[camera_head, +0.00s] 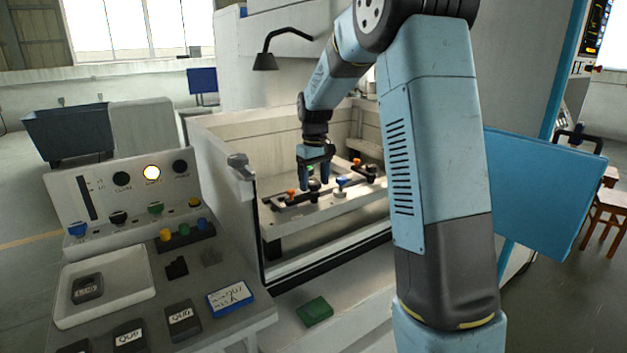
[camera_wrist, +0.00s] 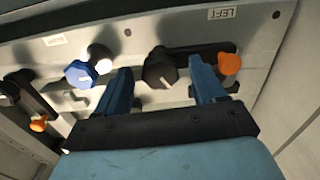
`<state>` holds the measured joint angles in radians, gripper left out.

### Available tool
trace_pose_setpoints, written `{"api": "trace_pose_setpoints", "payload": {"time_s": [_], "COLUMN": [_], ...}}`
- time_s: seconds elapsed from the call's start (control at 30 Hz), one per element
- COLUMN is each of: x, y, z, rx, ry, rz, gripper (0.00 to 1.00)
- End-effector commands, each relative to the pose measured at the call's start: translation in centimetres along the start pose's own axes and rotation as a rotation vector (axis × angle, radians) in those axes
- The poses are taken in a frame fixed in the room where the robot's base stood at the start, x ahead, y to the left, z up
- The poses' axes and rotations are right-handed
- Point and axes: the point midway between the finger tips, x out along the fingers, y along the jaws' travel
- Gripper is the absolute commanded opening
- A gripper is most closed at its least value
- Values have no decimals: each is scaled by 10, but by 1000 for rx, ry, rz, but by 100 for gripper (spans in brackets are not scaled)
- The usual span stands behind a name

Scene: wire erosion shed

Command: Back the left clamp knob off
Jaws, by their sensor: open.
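In the wrist view a black knob (camera_wrist: 160,69) with a pale pointer mark sits on a dark clamp bar (camera_wrist: 205,52). An orange knob (camera_wrist: 229,63) is at the bar's right end, below the LEFT label (camera_wrist: 224,13). My gripper (camera_wrist: 161,66) is open, its two blue fingers on either side of the black knob, with a gap to each. I cannot tell how deep the fingertips reach around it. In the head view my gripper (camera_head: 315,181) points down over the fixture's left part, near the left orange knob (camera_head: 291,193). The fingers largely hide the black knob there.
Tank walls (camera_head: 225,160) surround the fixture. A control console (camera_head: 120,195) stands at the left; a green block (camera_head: 314,311) lies in front.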

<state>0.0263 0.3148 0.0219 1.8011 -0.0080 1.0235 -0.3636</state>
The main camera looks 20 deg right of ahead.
Motion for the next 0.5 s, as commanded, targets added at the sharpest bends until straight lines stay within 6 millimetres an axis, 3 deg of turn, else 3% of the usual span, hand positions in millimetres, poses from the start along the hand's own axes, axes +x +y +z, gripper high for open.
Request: {"api": "trace_pose_setpoints", "payload": {"time_s": [0.27,0.5], "x": [-12,-55], "y": [0,0], "z": [0,0], "rx": [0,0], "ry": [1,3], "rz": [0,1], "gripper": [70,70]}}
